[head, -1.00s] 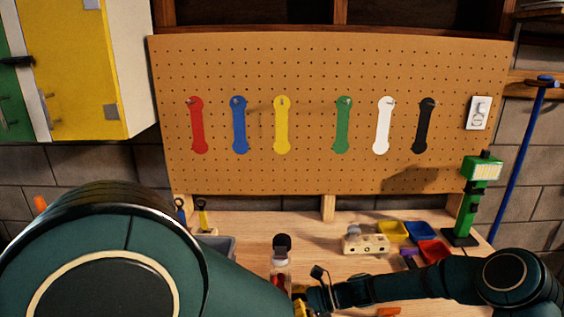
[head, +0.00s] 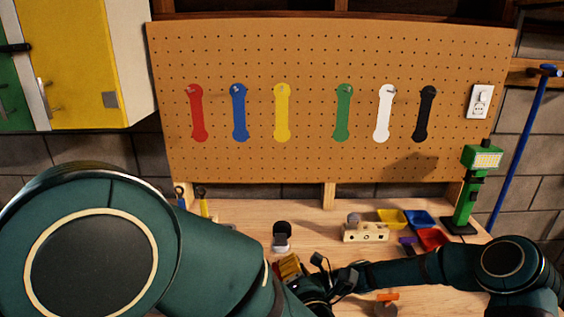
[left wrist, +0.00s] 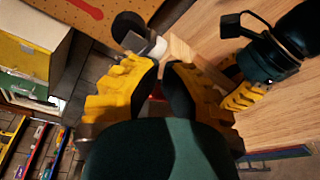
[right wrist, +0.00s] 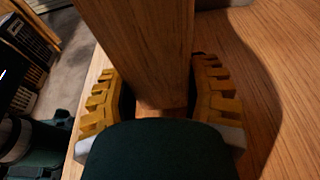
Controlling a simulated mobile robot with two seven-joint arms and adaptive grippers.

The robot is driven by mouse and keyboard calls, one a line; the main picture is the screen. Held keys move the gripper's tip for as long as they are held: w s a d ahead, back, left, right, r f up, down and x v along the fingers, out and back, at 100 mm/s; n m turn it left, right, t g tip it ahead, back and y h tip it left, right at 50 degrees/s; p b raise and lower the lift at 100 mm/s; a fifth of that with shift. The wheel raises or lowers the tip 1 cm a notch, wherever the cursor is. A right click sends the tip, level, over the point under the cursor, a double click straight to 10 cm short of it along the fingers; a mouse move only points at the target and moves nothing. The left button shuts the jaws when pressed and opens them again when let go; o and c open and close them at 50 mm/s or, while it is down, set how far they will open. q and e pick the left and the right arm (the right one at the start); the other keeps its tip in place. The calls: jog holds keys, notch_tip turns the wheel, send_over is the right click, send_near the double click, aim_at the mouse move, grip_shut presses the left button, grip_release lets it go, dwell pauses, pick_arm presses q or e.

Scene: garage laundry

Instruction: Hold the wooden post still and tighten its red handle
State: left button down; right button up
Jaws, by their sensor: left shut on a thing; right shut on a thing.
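The wooden post (right wrist: 148,50) stands between the yellow fingers of my right gripper (right wrist: 158,100) in the right wrist view, which is shut on it. My left gripper (left wrist: 166,70) is shut in the left wrist view, where a small patch of the red handle (left wrist: 157,92) shows between its fingers; most of the handle is hidden. In the head view my left gripper (head: 290,267) is partly covered by my own arm, and the post and handle cannot be made out. My right gripper also shows close beside the left one in the left wrist view (left wrist: 243,96).
A black-capped bottle (head: 282,237) stands just behind my grippers. A wooden block with holes (head: 366,233), yellow (head: 391,217), blue (head: 421,220) and red (head: 433,238) bins and a green work lamp (head: 470,195) stand at right. An orange-handled object (head: 388,297) lies near the front.

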pick_arm(q)
jog(key=shift+a+f, duration=0.35)
jog(key=shift+f, duration=0.15)
dwell(1.2)
jog(key=shift+d+f, duration=0.25)
jog(key=shift+d, duration=0.05)
dwell(0.4)
jog(key=shift+d+f, duration=0.2)
jog(key=shift+f, duration=0.05)
jog(key=shift+d+f, duration=0.1)
jog(key=shift+f, duration=0.25)
jog(key=shift+d+f, duration=0.1)
jog(key=shift+f, duration=0.2)
jog(key=shift+d, duration=0.1)
dwell(0.3)
jog(key=a+v, duration=0.1)
jog(key=v, duration=0.5)
jog(key=shift+f, duration=0.3)
